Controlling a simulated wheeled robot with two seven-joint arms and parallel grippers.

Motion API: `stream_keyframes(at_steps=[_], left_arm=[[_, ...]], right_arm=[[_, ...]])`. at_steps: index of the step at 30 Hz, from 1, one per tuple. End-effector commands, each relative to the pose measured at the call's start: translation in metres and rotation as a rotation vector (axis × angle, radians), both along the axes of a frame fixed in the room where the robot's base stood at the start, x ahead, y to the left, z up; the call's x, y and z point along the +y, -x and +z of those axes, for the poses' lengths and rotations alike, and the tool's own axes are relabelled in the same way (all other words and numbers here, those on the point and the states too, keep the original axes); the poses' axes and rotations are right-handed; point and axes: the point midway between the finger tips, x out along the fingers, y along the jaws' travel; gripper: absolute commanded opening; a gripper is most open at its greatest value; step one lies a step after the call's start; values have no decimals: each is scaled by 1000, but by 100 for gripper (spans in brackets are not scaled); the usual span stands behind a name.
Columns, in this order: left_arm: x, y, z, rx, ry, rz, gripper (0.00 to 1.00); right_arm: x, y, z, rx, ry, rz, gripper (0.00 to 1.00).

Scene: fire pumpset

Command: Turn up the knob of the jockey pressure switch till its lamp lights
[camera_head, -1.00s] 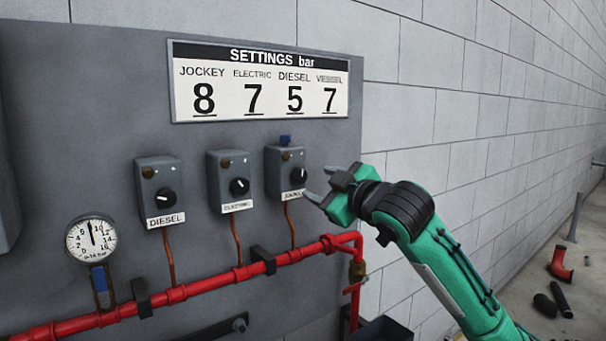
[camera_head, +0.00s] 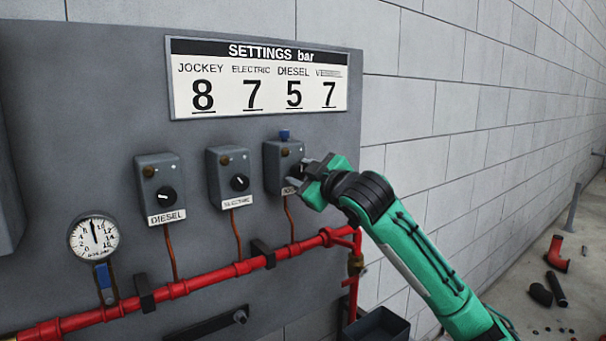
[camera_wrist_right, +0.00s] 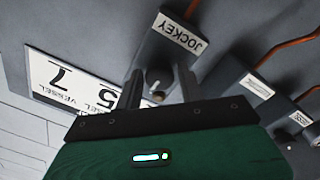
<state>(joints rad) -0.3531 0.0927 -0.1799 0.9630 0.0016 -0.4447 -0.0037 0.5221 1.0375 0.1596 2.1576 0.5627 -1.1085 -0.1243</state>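The jockey pressure switch (camera_head: 278,165) is a grey box at the right of three on the panel. Its small lamp (camera_head: 284,152) looks dark brown and unlit. In the right wrist view its JOCKEY label (camera_wrist_right: 180,33) is readable and its dark round knob (camera_wrist_right: 157,78) lies between my fingers. My right gripper (camera_head: 297,177) is at the box front and hides the knob in the head view. In the right wrist view the right gripper (camera_wrist_right: 159,88) is open, one finger on each side of the knob; contact cannot be told. My left gripper is out of view.
The settings board (camera_head: 258,116) shows jockey 8. The electric switch (camera_head: 228,166) and diesel switch (camera_head: 157,178) stand to the left. A red pipe (camera_head: 215,275) runs below, with a pressure gauge (camera_head: 94,237) at left. Open space lies right of the panel.

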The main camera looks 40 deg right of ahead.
Motion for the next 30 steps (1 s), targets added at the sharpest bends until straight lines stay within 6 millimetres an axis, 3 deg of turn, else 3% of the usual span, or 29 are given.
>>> stream_keyframes(at_steps=[1,4,5,20,21,23,24,30], left_arm=[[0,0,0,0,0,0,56],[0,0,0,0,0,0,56],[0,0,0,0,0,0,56],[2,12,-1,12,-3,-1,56],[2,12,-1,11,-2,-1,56],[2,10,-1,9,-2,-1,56],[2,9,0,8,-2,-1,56],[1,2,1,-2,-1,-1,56]], right_arm=[[0,0,0,0,0,0,29],[0,0,0,0,0,0,9],[0,0,0,0,0,0,8],[0,0,0,-10,-88,1,8],[0,0,0,-10,-87,1,36],[0,0,0,-10,-87,1,48],[0,0,0,-10,-87,1,52],[0,0,0,-9,-88,0,52]])
